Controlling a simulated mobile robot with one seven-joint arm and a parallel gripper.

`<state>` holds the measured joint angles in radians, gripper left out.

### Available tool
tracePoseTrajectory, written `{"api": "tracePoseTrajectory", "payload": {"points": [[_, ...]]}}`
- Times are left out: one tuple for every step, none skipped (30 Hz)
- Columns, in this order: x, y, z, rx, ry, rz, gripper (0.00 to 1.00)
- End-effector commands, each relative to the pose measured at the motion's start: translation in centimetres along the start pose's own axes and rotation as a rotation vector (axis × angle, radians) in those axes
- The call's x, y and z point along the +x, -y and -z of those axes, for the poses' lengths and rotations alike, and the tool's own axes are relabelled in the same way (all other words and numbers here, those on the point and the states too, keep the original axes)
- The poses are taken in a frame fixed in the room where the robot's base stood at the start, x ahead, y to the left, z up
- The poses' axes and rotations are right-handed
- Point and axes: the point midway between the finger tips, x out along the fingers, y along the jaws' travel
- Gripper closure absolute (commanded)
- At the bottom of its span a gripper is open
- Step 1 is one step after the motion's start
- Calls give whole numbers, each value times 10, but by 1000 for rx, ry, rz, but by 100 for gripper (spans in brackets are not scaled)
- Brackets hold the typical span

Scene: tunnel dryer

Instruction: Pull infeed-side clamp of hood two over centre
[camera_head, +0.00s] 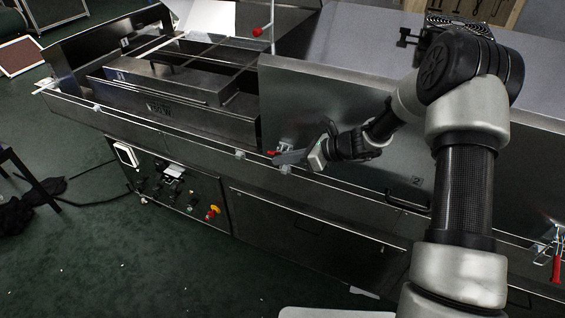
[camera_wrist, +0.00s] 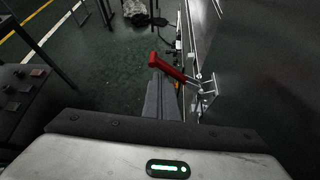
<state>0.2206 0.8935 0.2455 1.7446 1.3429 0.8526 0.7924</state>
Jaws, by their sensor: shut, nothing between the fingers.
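Hood two (camera_head: 375,135) is the grey sheet-metal cover marked "2". At its left end is a toggle clamp (camera_head: 285,168) with a red handle (camera_head: 272,153) sticking outward. In the wrist view the red handle (camera_wrist: 170,66) slants up and left from the metal clamp bracket (camera_wrist: 204,92). My gripper (camera_head: 292,157) is at this clamp, its fingers shut and empty. In the wrist view the dark fingers (camera_wrist: 160,95) lie just left of and below the red handle, partly overlapping it in the picture; I cannot tell whether they touch it. Another clamp (camera_head: 556,262), red handle hanging down, is at the hood's right.
A black handle bar (camera_head: 407,202) is on the hood's lower front. A control panel (camera_head: 180,190) with a red button sits below the open infeed section (camera_head: 160,85).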

Motion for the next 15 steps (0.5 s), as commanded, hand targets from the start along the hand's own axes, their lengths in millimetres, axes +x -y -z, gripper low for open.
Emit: {"api": "tracePoseTrajectory", "payload": {"points": [[-1, 1, -5, -2, 4, 0, 100], [-1, 2, -6, -3, 5, 0, 100], [-2, 2, -7, -3, 5, 0, 100], [-2, 3, -8, -3, 5, 0, 100], [-3, 3, -8, -3, 5, 0, 100], [-3, 4, -9, -3, 5, -1, 100], [-3, 4, -9, -3, 4, -1, 100], [-3, 4, -9, -3, 4, -1, 100], [-3, 4, -10, -3, 4, -1, 100], [-4, 4, -10, -3, 4, -1, 100], [-4, 5, -10, -3, 5, -1, 100], [-4, 5, -10, -3, 5, -2, 100], [-4, 5, -10, -3, 5, -2, 100], [-4, 5, -10, -3, 5, -2, 100], [-4, 5, -10, -3, 5, -2, 100]]}}
